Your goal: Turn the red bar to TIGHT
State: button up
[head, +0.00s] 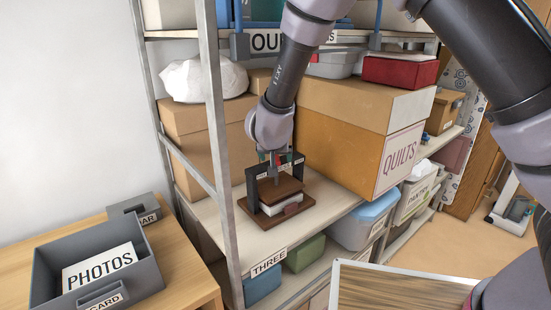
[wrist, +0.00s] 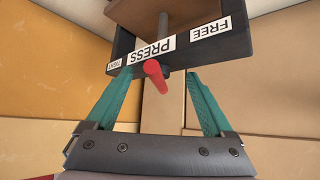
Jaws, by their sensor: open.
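The small press (head: 240,200) stands on the shelf, with a brown base, a dark frame and a screw through its top beam. The beam (wrist: 215,45) shows upside down in the wrist view, labelled FREE at right, PRESS in the middle and a small label at left that looks like TIGHT. The red bar (wrist: 155,76) sticks out from the beam near PRESS, towards the camera. My gripper (wrist: 160,84) is open, its two teal fingers apart on either side of the bar, with visible gaps. In the head view my gripper (head: 276,154) is over the press, partly hidden by my wrist.
A large QUILTS box (head: 345,125) stands close to the right of the press. A grey shelf post (head: 216,130) rises to its left, and a cardboard box (head: 190,120) is behind. A grey tray with PHOTOS (head: 45,265) sits on the table at lower left.

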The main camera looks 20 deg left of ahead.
jog(key=v, duration=1)
jog(key=shift+s+r, duration=0.2)
jog(key=shift+s, duration=0.15)
jog(key=shift+c, duration=0.4)
